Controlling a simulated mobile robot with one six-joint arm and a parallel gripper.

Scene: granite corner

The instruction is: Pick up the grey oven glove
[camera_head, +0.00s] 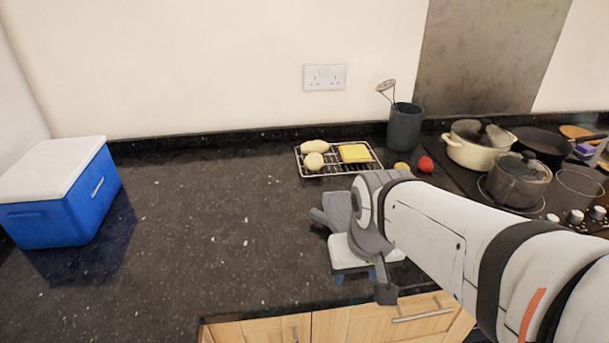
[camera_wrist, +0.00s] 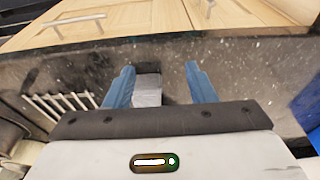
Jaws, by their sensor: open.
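My gripper (camera_head: 356,279) is low over the front edge of the dark worktop in the head view. In the wrist view, its two blue fingers (camera_wrist: 160,68) are apart. A light grey piece (camera_wrist: 147,90), which looks like the grey oven glove, shows between the fingers, closer to the left one. Its lower part is hidden by my gripper body, and a dark patch lies just above it. I cannot tell whether the fingers touch it. In the head view I cannot make out the glove; my gripper and arm cover that area.
A blue cool box (camera_head: 66,212) stands at the left. A wire rack (camera_head: 338,170) with potatoes and a yellow item lies behind my gripper. A dark utensil pot (camera_head: 404,127), a red ball (camera_head: 425,164) and pans on the hob (camera_head: 480,146) are at the right. The left-middle worktop is clear.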

